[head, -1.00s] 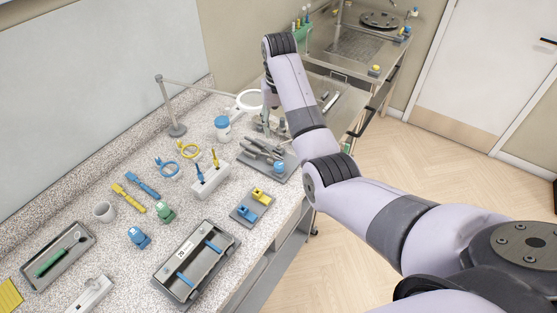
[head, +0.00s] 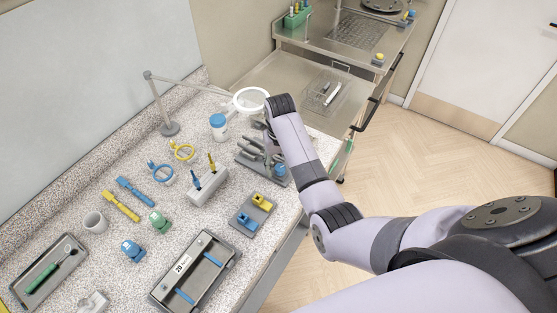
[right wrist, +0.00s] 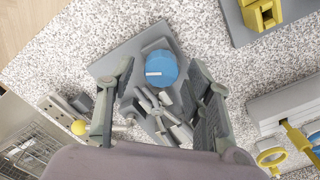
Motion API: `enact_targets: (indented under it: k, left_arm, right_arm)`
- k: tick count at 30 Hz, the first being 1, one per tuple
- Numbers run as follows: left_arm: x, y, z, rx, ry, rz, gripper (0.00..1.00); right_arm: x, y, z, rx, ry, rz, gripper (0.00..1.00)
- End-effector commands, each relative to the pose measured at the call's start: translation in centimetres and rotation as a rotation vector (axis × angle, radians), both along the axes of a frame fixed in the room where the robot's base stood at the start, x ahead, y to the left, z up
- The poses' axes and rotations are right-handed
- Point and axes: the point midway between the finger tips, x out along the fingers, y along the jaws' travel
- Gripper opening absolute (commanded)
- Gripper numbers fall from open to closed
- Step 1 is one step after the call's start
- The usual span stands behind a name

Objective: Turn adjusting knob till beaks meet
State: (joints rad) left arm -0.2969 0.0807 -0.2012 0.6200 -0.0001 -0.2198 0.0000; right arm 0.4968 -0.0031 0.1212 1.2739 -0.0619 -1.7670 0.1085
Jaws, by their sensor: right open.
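The blue adjusting knob (right wrist: 161,69) has a white mark and stands on a grey fixture with a flat base plate (right wrist: 118,64). Grey beak-like bars (right wrist: 160,108) lie just below the knob in the right wrist view; whether their tips touch cannot be told. In the head view the knob (head: 280,170) is at the fixture's front right, and my arm partly covers the fixture. My right gripper (right wrist: 160,76) is open and empty, one finger to each side of the knob and bars in the picture, apparently above them. My left gripper is not in view.
A round magnifier (head: 251,99) on a jointed stand and a blue-capped jar (head: 218,126) are close behind the fixture. A white holder (head: 208,187) and a yellow-and-blue block plate (head: 253,211) stand near it. A grey tray (head: 195,270) lies in front.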

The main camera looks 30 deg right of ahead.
Motion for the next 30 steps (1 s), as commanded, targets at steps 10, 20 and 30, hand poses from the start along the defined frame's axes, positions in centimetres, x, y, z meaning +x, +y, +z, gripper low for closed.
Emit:
enact_targets:
  k: [10,20,30]
  left_arm:
    - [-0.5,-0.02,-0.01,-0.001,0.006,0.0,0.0]
    - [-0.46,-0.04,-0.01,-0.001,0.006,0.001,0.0]
    - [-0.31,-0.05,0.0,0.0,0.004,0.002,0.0]
  right_arm:
    - [-0.02,0.03,-0.06,0.0,0.0,0.0,0.41]
    - [-0.02,0.02,-0.05,0.0,0.0,0.0,0.19]
    - [-0.02,0.03,-0.02,0.0,0.001,0.001,0.0]
